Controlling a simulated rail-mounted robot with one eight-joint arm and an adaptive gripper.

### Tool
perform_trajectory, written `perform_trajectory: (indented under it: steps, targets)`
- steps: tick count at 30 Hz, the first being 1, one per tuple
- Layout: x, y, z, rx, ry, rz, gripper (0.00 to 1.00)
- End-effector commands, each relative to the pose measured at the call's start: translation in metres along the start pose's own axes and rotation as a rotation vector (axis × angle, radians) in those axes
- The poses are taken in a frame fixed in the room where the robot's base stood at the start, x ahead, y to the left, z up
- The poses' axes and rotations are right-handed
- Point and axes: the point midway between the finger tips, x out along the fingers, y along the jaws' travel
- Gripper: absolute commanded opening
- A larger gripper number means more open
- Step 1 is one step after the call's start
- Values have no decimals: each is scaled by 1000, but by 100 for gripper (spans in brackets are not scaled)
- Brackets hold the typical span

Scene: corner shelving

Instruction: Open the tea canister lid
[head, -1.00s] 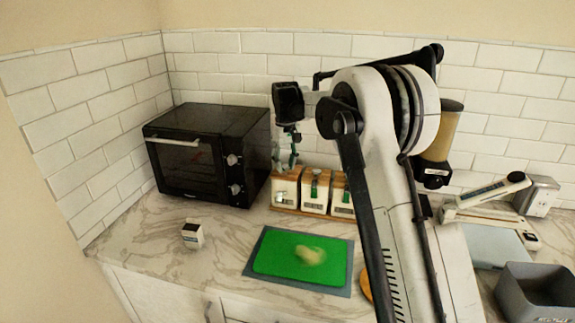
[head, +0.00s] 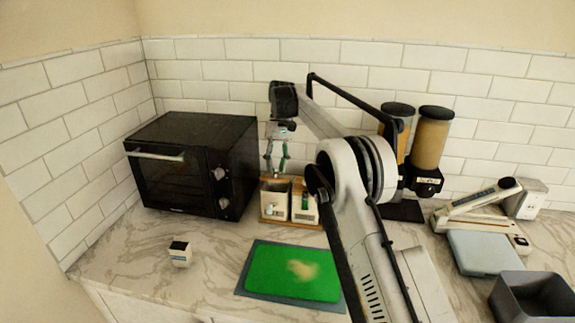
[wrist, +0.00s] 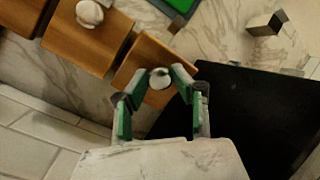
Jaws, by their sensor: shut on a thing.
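A row of tea canisters with white bodies stands on a wooden base by the back wall. In the head view, the leftmost canister (head: 273,200) is below my gripper (head: 276,168), and its neighbour (head: 304,207) stands to the right. In the wrist view, its square wooden lid (wrist: 138,68) has a round white knob (wrist: 160,79). My gripper (wrist: 161,84) has its green-padded fingers on either side of this knob and is shut on it. I cannot tell whether the lid is seated or slightly raised.
A black toaster oven (head: 190,165) stands close left of the canisters. A small white box (head: 180,254) is at left. Dispensers (head: 430,140) stand at right.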

Motion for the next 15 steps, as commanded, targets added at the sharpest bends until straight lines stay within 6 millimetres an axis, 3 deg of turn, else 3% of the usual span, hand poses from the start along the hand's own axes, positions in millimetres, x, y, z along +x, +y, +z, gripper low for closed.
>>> perform_trajectory:
  steps: [11,12,15]
  targets:
    - [1,-3,-1,-4,-7,-4,0]
    - [1,-3,-1,-4,-7,-4,30]
    - [1,-3,-1,-4,-7,-3,43]
